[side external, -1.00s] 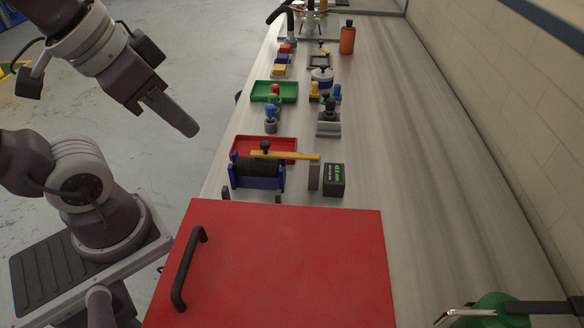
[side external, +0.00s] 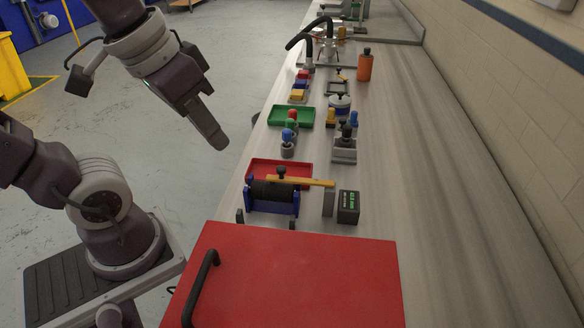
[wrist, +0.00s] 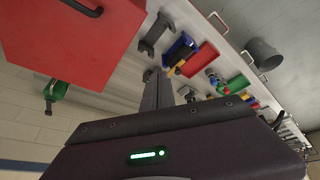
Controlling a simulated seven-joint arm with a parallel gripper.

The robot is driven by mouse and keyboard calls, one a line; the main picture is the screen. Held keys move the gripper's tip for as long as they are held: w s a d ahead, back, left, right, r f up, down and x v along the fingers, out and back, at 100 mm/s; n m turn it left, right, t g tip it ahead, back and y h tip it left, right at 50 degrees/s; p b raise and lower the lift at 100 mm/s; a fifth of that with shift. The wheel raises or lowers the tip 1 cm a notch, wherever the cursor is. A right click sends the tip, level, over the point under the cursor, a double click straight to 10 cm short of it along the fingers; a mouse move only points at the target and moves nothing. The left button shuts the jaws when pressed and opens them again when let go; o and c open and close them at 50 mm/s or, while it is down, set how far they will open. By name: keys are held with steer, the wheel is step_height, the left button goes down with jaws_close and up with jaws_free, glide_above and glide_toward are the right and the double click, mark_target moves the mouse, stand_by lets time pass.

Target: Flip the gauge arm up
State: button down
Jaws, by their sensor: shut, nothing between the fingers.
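The gauge arm (side external: 300,181) is a yellow bar with a black knob. It lies roughly level over a black roller (side external: 272,190) in a blue stand (side external: 271,205), its right end by a grey upright block (side external: 329,203). A black box with a green digital display (side external: 348,207) stands beside that block. In the wrist view, the gauge arm (wrist: 176,69) shows small near the blue stand (wrist: 181,47). My gripper (side external: 218,141) is shut and empty, up and left of the gauge, apart from it. Its fingers (wrist: 157,92) show in the wrist view.
A red box with a black handle (side external: 300,280) fills the front of the bench. A red tray (side external: 258,166) sits behind the gauge, with a green tray (side external: 290,116), knobs and an orange bottle (side external: 364,66) farther back. The bench's right side is clear.

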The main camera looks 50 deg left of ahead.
steer(key=w+a+f+n+g+h, duration=0.1)
steer(key=w+a+n+g, duration=0.15)
steer(key=w, duration=0.45)
steer(key=w+a+f+n+g+h, duration=0.1)
steer(key=w+a+n+g, duration=0.15)
steer(key=w, duration=0.45)
steer(key=w+a+f+n+g+h, duration=0.1)
steer(key=w+a+f+n+h, duration=0.1)
steer(key=w+a+f, duration=0.5)
steer(key=shift+a+f+n+g+h, duration=0.3)
steer(key=shift+a+f+g+h, duration=0.1)
steer(key=shift+f, duration=0.4)
steer(key=x, duration=1)
steer(key=shift+d, duration=0.2)
steer(key=s+r, duration=0.1)
steer(key=s+d+r, duration=0.1)
steer(key=shift+s+d+r, duration=0.15)
steer(key=shift+d+r, duration=0.1)
steer(key=shift+r, duration=0.1)
